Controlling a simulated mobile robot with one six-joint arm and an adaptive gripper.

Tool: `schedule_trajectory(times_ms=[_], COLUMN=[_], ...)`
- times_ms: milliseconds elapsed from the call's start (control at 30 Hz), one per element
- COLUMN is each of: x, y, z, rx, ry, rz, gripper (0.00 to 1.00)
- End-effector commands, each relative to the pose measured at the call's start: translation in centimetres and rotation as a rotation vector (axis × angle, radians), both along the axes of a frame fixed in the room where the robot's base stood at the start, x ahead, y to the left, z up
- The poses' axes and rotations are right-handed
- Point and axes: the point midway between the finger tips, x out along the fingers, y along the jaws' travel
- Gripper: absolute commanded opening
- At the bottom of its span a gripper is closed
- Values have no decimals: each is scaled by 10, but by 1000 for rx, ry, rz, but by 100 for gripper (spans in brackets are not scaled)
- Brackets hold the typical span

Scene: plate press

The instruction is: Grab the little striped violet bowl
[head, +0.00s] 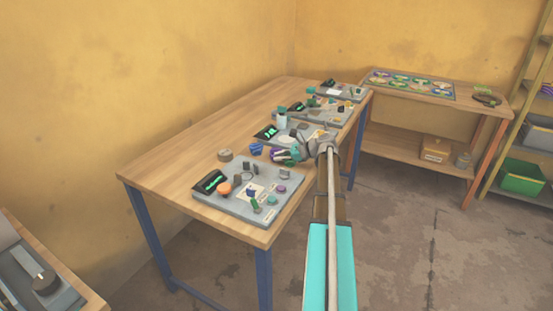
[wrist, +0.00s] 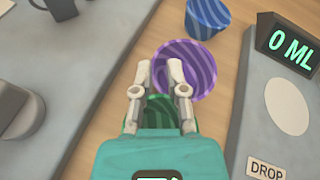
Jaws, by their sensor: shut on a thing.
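The little striped violet bowl (wrist: 198,72) lies on the wooden table between two grey boards in the wrist view. My gripper (wrist: 160,68) is at its left rim, one fingertip just outside the bowl and the other inside. It is shut on the bowl's wall. In the head view my gripper (head: 284,155) is low over the table's right part, and the bowl is mostly hidden there. A dark green striped thing (wrist: 160,108) shows between my fingers, partly covered by the gripper body.
A blue striped cup (wrist: 207,17) stands just beyond the bowl. A grey board with a "0 ML" display (wrist: 290,46) is close on the right. Another grey board (wrist: 75,75) is on the left. Several device boards line the table (head: 160,170).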

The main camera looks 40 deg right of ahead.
Motion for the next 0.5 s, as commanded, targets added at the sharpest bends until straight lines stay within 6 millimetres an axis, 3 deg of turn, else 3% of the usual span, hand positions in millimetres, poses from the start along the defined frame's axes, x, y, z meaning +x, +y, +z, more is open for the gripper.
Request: schedule_trajectory(times_ms=[267, 500], x=[1, 0], y=[-2, -1], z=[5, 22], rx=[-4, -2], ry=[1, 1], rz=[-2, -2], gripper=[0, 0])
